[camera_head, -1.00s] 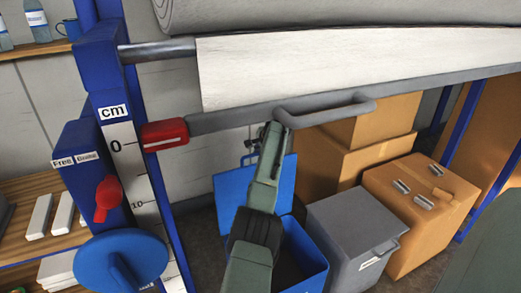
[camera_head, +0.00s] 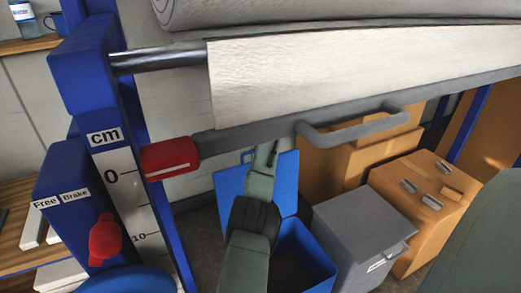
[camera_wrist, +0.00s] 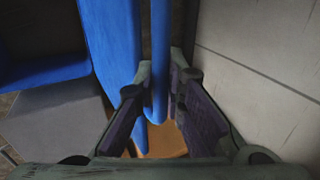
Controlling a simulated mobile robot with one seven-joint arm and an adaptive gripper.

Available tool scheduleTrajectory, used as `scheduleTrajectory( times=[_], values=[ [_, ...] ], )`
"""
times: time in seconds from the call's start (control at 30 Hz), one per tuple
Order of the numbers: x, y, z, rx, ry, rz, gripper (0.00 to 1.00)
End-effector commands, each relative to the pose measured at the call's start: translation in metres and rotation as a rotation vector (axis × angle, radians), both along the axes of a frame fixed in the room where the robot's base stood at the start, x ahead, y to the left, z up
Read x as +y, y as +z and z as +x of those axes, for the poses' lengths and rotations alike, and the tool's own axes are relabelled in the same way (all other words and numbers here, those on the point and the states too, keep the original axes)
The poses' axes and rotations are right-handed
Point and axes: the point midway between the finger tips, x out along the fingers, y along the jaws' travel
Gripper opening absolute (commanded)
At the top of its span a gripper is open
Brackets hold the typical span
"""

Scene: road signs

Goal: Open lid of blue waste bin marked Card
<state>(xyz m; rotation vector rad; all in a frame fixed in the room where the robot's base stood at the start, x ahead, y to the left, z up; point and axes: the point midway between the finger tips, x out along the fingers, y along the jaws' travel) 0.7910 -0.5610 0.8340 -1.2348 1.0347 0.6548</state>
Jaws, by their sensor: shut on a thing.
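The blue waste bin (camera_head: 307,260) stands on the floor in the head view, its top open. Its blue lid (camera_head: 229,188) stands raised, roughly upright, at the bin's back. No Card marking can be read. My arm crosses in front of the lid and hides part of it. In the wrist view, my gripper (camera_wrist: 158,90) is shut on a blue bar-like handle (camera_wrist: 160,45) beside the lid panel (camera_wrist: 108,35). The open bin (camera_wrist: 45,70) shows at the left there. My fingers are not clear in the head view.
A grey bin (camera_head: 358,232) stands right of the blue one, with cardboard boxes (camera_head: 425,205) beyond. A grey bar with a handle (camera_head: 350,128) and a white roll sheet (camera_head: 350,75) hang above the arm. A blue post with a scale (camera_head: 120,178) stands left.

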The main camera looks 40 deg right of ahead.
Motion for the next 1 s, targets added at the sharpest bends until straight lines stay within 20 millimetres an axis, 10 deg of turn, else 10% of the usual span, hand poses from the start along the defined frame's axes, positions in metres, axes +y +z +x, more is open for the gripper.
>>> scheduleTrajectory(
  times=[0.37,0.77,1.0],
  values=[
    [0.000,-0.001,0.000,0.002,0.000,0.001,0.32],
    [0.000,0.007,-0.003,-0.002,0.000,-0.001,0.32],
    [0.006,0.049,-0.022,-0.003,-0.001,-0.003,0.32]
  ],
)
